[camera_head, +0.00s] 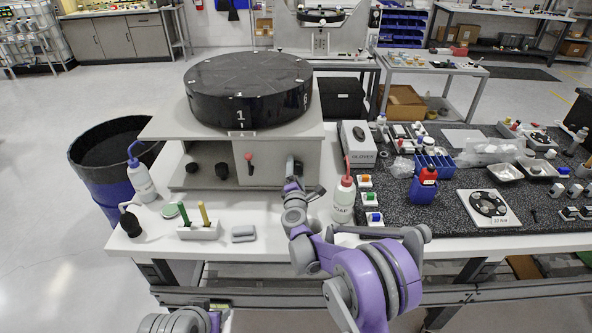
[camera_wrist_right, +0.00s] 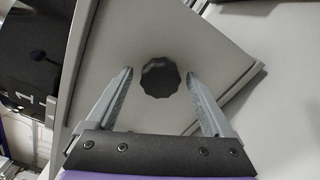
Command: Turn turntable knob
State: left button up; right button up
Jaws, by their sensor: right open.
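The turntable (camera_head: 248,88) is a big black disc with white numbers on a grey housing (camera_head: 205,150). In the right wrist view, a black scalloped knob (camera_wrist_right: 160,78) sits on a grey panel. My right gripper (camera_wrist_right: 159,74) is open, with one fingertip on each side of the knob and a gap on both sides. How far the tips are from the panel is hard to tell. In the head view my right gripper (camera_head: 294,172) is at the right of the housing's front and covers the knob there. My left gripper is not in view; only parts of my left arm show at bottom left.
A red-handled lever (camera_head: 250,162) stands on the housing front, left of my gripper. A red-capped wash bottle (camera_head: 343,198) stands close to the right of my right arm. A blue-capped bottle (camera_head: 140,178) and a holder (camera_head: 199,230) are on the left.

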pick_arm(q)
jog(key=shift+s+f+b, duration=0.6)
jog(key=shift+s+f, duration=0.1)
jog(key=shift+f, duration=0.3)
pick_arm(e)
jog(key=s, duration=1)
